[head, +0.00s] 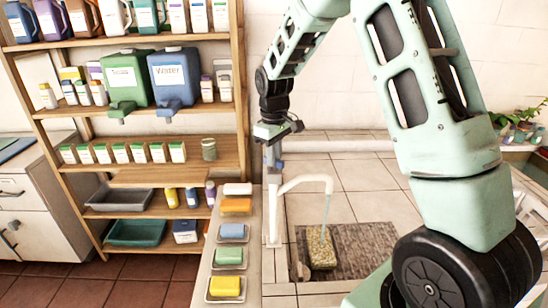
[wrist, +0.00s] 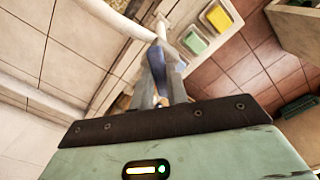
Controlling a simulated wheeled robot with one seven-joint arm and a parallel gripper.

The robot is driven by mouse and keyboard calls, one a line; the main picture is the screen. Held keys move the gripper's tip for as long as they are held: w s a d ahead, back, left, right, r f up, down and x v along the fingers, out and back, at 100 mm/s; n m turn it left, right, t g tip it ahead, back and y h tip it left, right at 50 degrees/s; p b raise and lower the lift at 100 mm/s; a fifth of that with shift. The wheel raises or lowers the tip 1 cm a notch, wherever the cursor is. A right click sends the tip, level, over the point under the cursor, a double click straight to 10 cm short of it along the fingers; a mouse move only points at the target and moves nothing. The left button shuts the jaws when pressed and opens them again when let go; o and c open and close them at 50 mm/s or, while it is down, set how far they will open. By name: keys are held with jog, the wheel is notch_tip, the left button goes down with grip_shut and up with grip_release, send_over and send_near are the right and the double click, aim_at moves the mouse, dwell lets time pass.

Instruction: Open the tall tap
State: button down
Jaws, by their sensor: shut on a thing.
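The tall tap (head: 305,181) is white, with an upright post and a spout that bends over to the right. A thin pale-blue stream, like water, hangs below its spout. My gripper (head: 273,158) points down at the top of the post. It is shut on the tap's blue handle (head: 279,165). In the wrist view the blue handle (wrist: 155,62) lies between the grey fingers of my gripper (wrist: 165,75), with the white tap (wrist: 161,28) just beyond. The fingers hide part of the handle.
A speckled block (head: 321,248) sits under the spout on a dark mat (head: 360,252). Soap bars in dishes, such as a yellow one (head: 225,287), line the ledge to the left. A wooden shelf (head: 165,180) with bottles and jugs stands behind them.

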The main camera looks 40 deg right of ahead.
jog(key=n, duration=0.3)
jog(key=shift+r+n, duration=0.1)
jog(key=shift+n, duration=0.2)
jog(key=shift+w+n+p, duration=0.1)
jog(key=shift+n+p, duration=0.3)
jog(key=shift+n, duration=1.4)
jog(key=c, duration=1.4)
grip_release()
notch_tip(320, 180, up, 17)
jog(key=b, duration=0.3)
jog(key=shift+r+b, duration=0.2)
jog(key=shift+b, duration=0.2)
